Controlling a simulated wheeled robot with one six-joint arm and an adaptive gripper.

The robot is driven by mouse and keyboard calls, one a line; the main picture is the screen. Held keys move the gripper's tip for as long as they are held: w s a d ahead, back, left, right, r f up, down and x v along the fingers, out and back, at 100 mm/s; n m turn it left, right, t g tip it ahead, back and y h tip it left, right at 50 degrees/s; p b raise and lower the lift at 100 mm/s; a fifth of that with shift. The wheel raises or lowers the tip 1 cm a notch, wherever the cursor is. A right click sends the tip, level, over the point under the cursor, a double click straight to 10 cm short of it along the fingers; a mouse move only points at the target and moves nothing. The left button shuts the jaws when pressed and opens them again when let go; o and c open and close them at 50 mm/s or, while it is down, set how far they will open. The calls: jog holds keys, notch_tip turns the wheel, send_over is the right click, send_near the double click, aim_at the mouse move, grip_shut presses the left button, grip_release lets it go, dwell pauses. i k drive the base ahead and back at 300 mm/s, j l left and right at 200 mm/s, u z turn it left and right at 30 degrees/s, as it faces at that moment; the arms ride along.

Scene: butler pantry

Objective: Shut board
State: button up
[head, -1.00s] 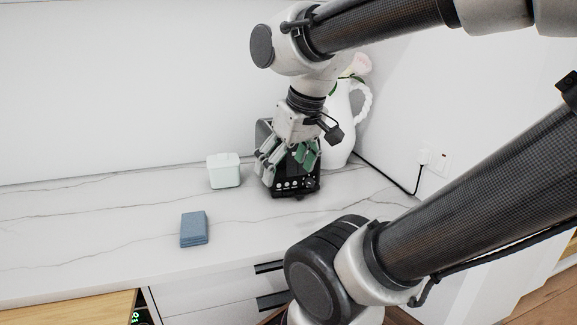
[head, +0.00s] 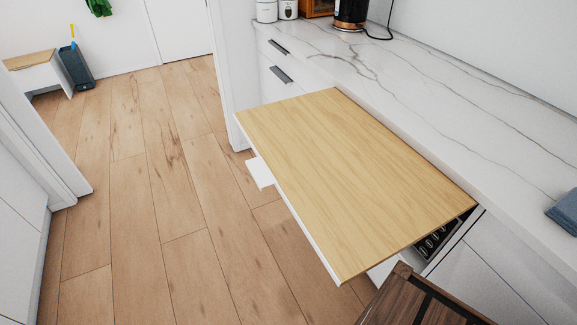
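The board (head: 350,180) is a light wooden pull-out panel in the middle of the head view. It sticks far out from under the white marble counter (head: 440,85), over the floor. Its top is bare and looks level. My gripper and arm are not in view. White parts (head: 260,173) show below the board's left edge, partly hidden by it. A dark front with a row of knobs (head: 432,240) shows under the board's near right corner.
A dark brown wooden piece of furniture (head: 415,300) stands close to the board's near corner. A blue cloth stack (head: 565,211) lies on the counter at right. White canisters (head: 277,10) and a kettle (head: 350,14) stand at the back. The wooden floor (head: 160,190) at left is clear.

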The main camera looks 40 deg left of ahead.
aim_at(362, 196)
jog(key=k+u, duration=0.3)
jog(key=i+u, duration=0.1)
jog(key=u, duration=0.7)
jog(key=i+l+u, duration=0.1)
jog(key=u, duration=0.35)
jog(key=l+u, duration=0.1)
jog(key=u, duration=0.3)
jog(key=i, duration=0.05)
